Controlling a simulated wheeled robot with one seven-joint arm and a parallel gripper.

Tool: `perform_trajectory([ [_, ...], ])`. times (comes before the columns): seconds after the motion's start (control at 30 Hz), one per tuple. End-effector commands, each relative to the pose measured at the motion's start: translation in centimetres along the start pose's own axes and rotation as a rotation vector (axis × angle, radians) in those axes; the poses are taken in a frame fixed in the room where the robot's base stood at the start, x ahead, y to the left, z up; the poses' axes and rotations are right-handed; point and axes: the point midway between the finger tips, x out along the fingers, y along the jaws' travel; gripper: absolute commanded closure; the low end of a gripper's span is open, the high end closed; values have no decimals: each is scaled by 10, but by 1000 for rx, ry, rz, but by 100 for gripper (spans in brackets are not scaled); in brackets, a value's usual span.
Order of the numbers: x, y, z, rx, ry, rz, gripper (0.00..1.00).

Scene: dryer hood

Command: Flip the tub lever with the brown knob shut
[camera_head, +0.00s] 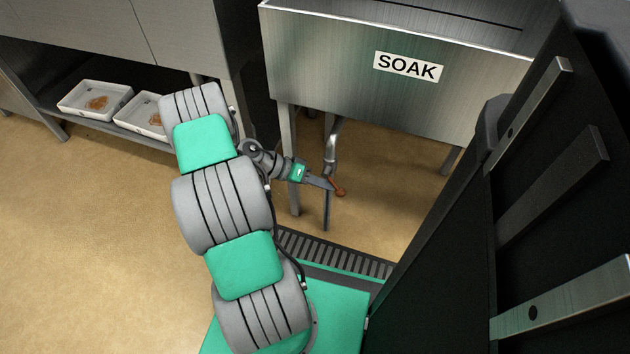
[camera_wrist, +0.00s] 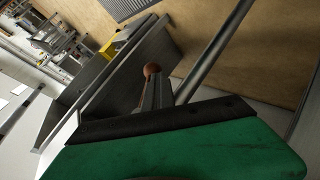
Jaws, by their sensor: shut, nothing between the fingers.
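The tub (camera_head: 400,80) is a steel basin with a "SOAK" label, on legs. A bent drain pipe (camera_head: 331,150) comes down beneath it. The brown knob (camera_head: 340,191) of the lever shows under the tub, right at my fingertips. My gripper (camera_head: 328,185) is shut and empty, reaching in below the tub from the left. In the wrist view the brown knob (camera_wrist: 152,69) appears just beyond the ends of my fingers (camera_wrist: 152,95). Whether they touch it I cannot tell. The lever's arm is mostly hidden.
A floor drain grate (camera_head: 330,252) lies in front of the tub. A dark panel with metal bars (camera_head: 540,190) stands close on the right. White trays (camera_head: 95,98) sit on a low shelf at left. The tan floor at left is clear.

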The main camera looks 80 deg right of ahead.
Motion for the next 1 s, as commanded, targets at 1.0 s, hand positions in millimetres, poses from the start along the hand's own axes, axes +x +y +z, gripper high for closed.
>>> perform_trajectory([
  [1.0,13,15,-1,-3,1,0,100],
])
